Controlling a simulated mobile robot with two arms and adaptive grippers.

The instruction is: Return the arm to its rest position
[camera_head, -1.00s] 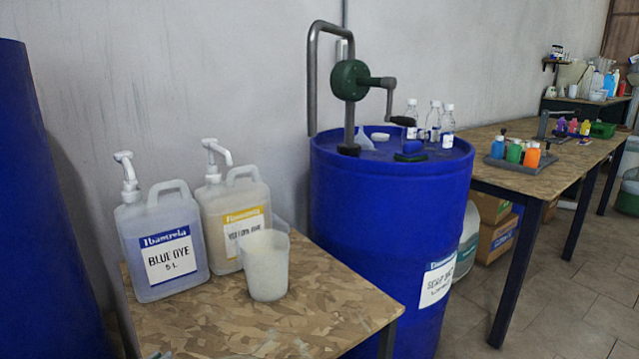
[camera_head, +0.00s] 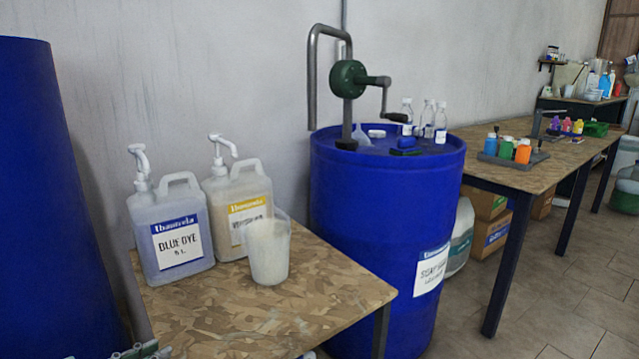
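Neither of my grippers can be made out in the head view. A small grey-green part (camera_head: 136,351) shows at the bottom left edge, too cut off to tell what it is. On the near wooden table (camera_head: 225,318) stand a white pump jug labelled blue dye (camera_head: 172,235), a second pump jug with a yellow label (camera_head: 238,205) and a translucent beaker (camera_head: 268,252) with pale contents. All three are upright. The beaker stands in front of the yellow-labelled jug and hides part of it.
A blue drum (camera_head: 375,230) with a crank pump (camera_head: 349,79) and several small bottles on top stands right of the table. Another large blue drum (camera_head: 50,200) stands at the left. A long table (camera_head: 500,176) with coloured bottles runs back at the right.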

